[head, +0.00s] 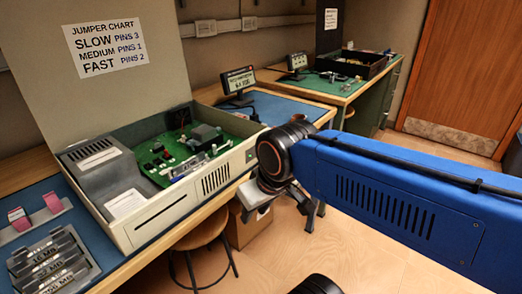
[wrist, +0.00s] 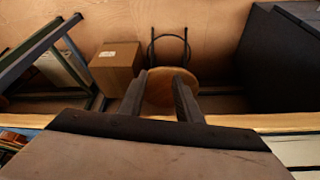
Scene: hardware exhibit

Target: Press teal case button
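An open beige computer case (head: 175,218) with a green circuit board stands on the workbench in the head view. A small, faint greenish mark (head: 249,155) shows near the right end of its front panel; it is too small to tell whether this is the teal button. My gripper (wrist: 161,78) shows in the wrist view with two dark fingers apart and nothing between them. The wrist view looks down past the bench edge, and no button shows there. In the head view my blue arm reaches in from the right, its end in front of the case's right corner.
A wooden stool (head: 201,233) and a cardboard box (head: 252,226) stand on the floor below the bench. A jumper chart (head: 106,47) is on the raised lid. Jumper pieces and labelled trays (head: 50,262) lie at the left. A small display (head: 238,81) stands behind.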

